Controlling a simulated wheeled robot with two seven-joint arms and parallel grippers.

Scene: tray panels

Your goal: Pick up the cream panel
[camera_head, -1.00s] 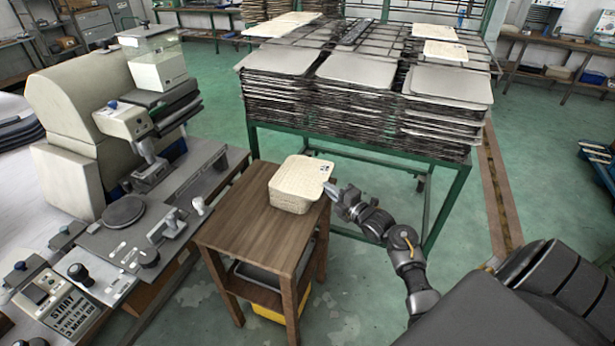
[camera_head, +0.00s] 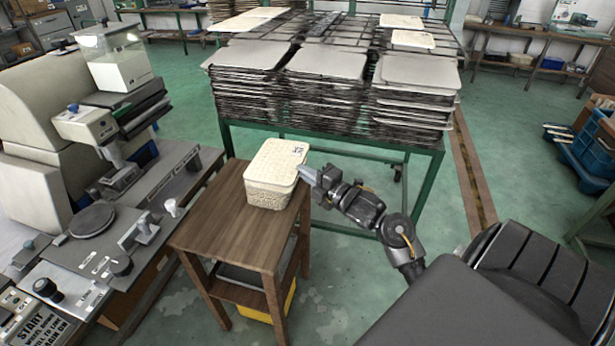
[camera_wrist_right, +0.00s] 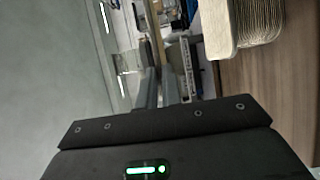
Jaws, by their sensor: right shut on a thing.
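The cream panel (camera_head: 274,160), with a small dark mark near its far right corner, lies on top of a stack of similar cream panels (camera_head: 266,197) on a small wooden table. My right gripper (camera_head: 306,174) reaches the right edge of the stack and is shut on the cream panel. Any gap between panel and stack is too small to make out. In the right wrist view, the stack (camera_wrist_right: 260,22) shows at the upper right, and the fingers (camera_wrist_right: 160,88) are dark and blurred; their hold is not clear there. My left gripper is not in view.
The wooden table (camera_head: 222,222) is bare in front of the stack. A bench machine (camera_head: 95,215) stands to the left. A green-framed rack (camera_head: 330,142) piled with grey panels stands close behind. Green floor (camera_head: 510,165) is open to the right.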

